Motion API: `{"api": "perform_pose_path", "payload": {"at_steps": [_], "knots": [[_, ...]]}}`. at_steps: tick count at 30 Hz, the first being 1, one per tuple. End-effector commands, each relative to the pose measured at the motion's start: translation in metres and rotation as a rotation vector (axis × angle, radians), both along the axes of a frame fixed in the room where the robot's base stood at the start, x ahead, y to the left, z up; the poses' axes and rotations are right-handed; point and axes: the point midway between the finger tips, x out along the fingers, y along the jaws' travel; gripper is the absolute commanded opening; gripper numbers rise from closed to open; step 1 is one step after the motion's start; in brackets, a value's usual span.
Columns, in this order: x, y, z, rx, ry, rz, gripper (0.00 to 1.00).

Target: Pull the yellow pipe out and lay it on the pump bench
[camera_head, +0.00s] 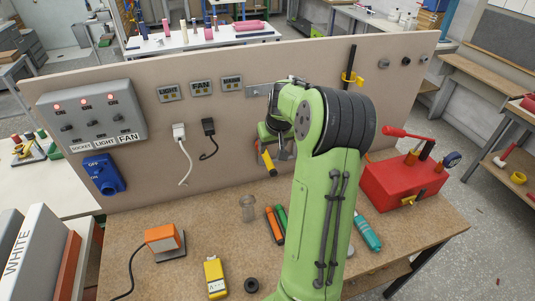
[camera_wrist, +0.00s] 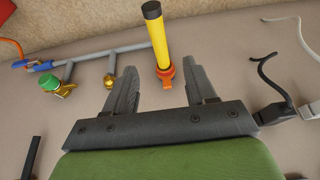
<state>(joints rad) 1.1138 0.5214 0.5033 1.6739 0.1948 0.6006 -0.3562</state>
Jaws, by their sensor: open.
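The yellow pipe (camera_wrist: 158,38) has a black end and sits in an orange-red holder (camera_wrist: 165,74) on the upright panel in the wrist view. In the head view, the pipe (camera_head: 267,159) shows beside my arm, black end down, its upper part hidden. My gripper (camera_wrist: 162,74) is open, its fingers to either side of the holder and pipe base as seen in the wrist view; I cannot tell whether they touch. The pump bench (camera_head: 205,258) carries a red pump box (camera_head: 402,181) at its right.
A grey pipe with valves (camera_wrist: 95,55) runs near the gripper. Some bare bench lies between objects.

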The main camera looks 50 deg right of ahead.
Motion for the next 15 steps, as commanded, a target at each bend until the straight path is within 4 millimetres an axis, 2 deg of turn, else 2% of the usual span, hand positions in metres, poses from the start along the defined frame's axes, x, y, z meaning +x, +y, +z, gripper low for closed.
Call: {"api": "perform_pose_path", "payload": {"at_steps": [3,9,15], "knots": [[0.009,-0.005,-0.026,0.004,0.002,-0.001,0.56],[0.024,-0.012,-0.065,0.003,0.002,0.000,0.56],[0.031,-0.017,-0.084,-0.001,-0.001,-0.001,0.56]]}}
